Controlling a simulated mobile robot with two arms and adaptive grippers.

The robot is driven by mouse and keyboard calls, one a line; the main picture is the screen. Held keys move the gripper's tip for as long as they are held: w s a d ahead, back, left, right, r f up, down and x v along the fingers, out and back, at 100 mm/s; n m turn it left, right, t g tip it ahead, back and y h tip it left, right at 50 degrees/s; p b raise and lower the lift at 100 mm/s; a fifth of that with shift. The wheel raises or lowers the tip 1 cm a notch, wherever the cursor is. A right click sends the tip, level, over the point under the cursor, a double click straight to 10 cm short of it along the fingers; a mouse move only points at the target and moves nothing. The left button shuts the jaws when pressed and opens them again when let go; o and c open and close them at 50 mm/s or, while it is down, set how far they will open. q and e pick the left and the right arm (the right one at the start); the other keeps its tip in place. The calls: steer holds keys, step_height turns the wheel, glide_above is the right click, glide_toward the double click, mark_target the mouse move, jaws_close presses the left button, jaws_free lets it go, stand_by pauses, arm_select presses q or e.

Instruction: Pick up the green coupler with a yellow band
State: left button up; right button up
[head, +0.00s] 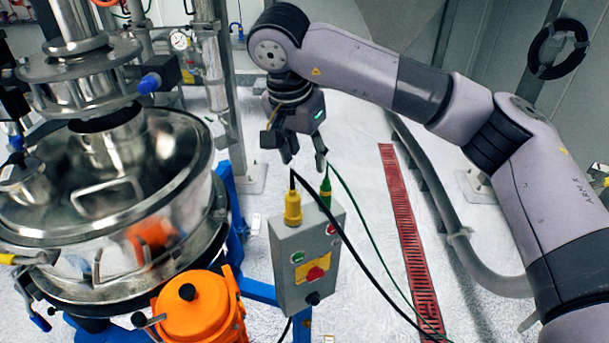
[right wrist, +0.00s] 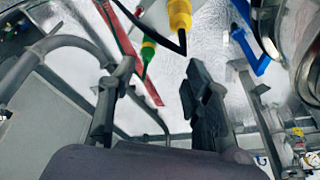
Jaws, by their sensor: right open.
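The green coupler (head: 325,192) stands upright on top of a grey control box (head: 305,262), with a thin green cable rising from it. My right gripper (head: 304,162) is open and empty, pointing down just above the box's top. In the right wrist view its fingers (right wrist: 156,80) are spread, with the coupler beyond and between them, apart from both. My left gripper is not in view.
A yellow connector (head: 292,207) with a black cable stands left of the green coupler on the same box. A large steel sifter (head: 110,200) and an orange container (head: 195,308) are at left. A red floor grate (head: 408,235) runs at right.

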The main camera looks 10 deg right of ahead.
steer(key=d+r+h, duration=0.1)
steer(key=r, duration=0.1)
steer(key=p, duration=0.1)
glide_toward(329, 189)
steer(key=w+f, duration=0.1)
steer(key=x, duration=0.1)
steer(key=p+x, duration=0.1)
steer(key=x, duration=0.3)
steer(key=shift+w+d+p, duration=0.3)
steer(key=shift+w+p, duration=0.05)
steer(key=shift+p, duration=0.05)
steer(key=shift+d+f, duration=0.1)
steer(key=shift+f, duration=0.1)
steer(key=p+x, duration=0.3)
steer(key=x, duration=0.1)
steer(key=shift+w+f, duration=0.1)
steer(key=shift+f, duration=0.25)
steer(key=shift+w+d+f, duration=0.1)
steer(key=shift+f, duration=0.2)
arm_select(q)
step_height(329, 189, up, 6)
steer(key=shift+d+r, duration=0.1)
arm_select(e)
steer(key=shift+c, duration=0.4)
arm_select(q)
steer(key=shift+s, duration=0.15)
arm_select(e)
jaws_close()
